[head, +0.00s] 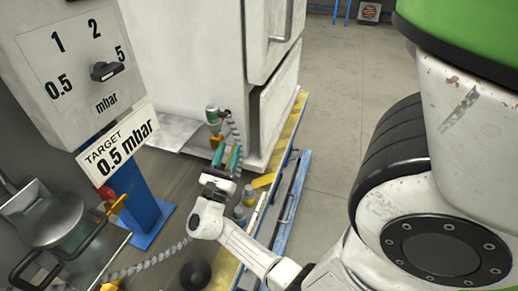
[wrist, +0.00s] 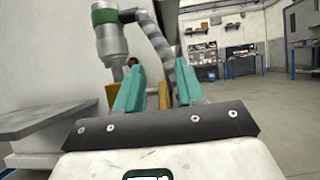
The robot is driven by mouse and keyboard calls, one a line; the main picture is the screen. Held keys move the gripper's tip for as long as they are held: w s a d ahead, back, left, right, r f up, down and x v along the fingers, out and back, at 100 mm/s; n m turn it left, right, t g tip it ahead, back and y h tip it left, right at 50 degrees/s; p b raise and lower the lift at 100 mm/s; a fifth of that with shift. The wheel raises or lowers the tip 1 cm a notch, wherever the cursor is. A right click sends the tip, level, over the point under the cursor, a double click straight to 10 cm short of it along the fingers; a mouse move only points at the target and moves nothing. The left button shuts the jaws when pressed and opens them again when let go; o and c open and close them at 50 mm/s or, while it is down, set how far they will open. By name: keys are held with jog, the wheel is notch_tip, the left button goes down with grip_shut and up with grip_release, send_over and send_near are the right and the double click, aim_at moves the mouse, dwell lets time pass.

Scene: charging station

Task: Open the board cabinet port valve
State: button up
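A grey fitting with a green band (head: 212,114) stands beside the white cabinet (head: 190,65), with a yellow part (head: 216,140) below it. The fitting shows larger at upper left in the wrist view (wrist: 110,38). My gripper (head: 227,156) is just in front of the fitting and its yellow part. Its two teal fingers stand apart in the wrist view (wrist: 157,78), with a gap between them. Yellow pieces (wrist: 163,95) show between and beside the fingers. I cannot tell whether the fingers touch them. The valve's handle is not clearly visible.
A grey corrugated hose (head: 235,132) hangs from the fitting. A dial panel (head: 75,55) at left carries a knob and a "TARGET 0.5 mbar" sign (head: 118,141). A yellow-and-blue platform edge (head: 283,160) runs along the right. Open floor (head: 335,110) lies beyond it.

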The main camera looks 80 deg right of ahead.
jog(key=s+a+r+p, duration=0.3)
jog(key=s+a+r, duration=0.4)
jog(key=s+r, duration=0.2)
jog(key=s, duration=0.2)
jog(key=shift+s+r, duration=0.15)
jog(key=shift+s, duration=0.2)
jog(key=shift+a, duration=0.1)
jog(key=shift+c, duration=0.3)
